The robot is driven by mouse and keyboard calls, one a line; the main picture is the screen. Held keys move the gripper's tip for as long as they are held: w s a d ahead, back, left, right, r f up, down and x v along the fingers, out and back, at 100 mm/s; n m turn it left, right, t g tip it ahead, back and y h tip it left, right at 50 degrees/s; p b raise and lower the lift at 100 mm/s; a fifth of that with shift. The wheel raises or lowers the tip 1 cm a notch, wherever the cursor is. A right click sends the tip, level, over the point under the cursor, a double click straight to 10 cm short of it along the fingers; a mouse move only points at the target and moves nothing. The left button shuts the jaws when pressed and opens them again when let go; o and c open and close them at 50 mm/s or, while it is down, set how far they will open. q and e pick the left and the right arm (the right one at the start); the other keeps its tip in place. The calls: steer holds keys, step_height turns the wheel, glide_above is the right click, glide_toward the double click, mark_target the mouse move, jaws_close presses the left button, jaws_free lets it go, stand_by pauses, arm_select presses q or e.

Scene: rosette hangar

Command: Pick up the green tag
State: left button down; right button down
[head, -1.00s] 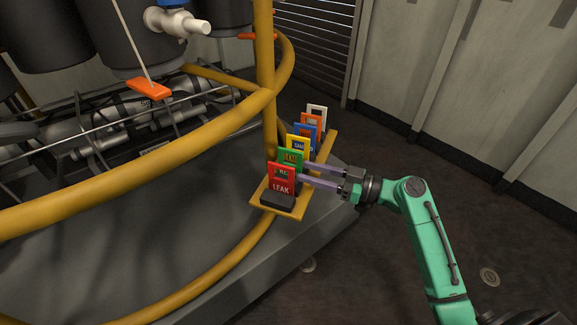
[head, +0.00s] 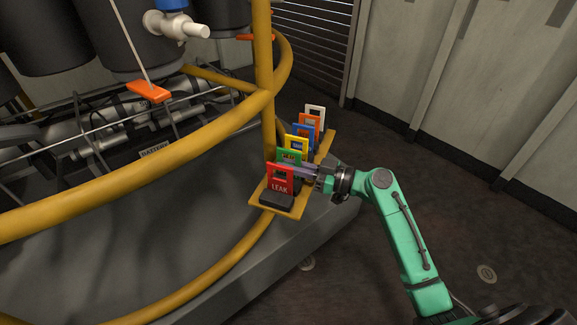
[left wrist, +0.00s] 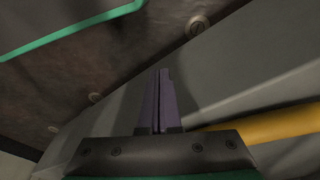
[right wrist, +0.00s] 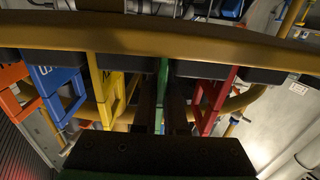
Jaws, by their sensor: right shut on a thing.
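The green tag (head: 289,156) stands in a row of coloured tags, between the red LEAK tag and the yellow tag. In the head view the red tag partly hides it. My right gripper (head: 301,170) reaches in from the right and is shut on the green tag. In the right wrist view the green tag (right wrist: 163,75) shows as a thin edge between the two dark fingers. My left gripper (left wrist: 161,100) shows only in its own wrist view, its fingers together with nothing visible between them.
The red tag (head: 280,182) and yellow tag (head: 299,144) stand close on either side. Blue (head: 305,131), orange (head: 311,120) and white (head: 316,111) tags stand behind on the yellow rack (head: 299,208). A yellow rail (head: 270,125) rises just left of the row.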

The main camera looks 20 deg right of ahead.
steer(key=shift+r, duration=0.1)
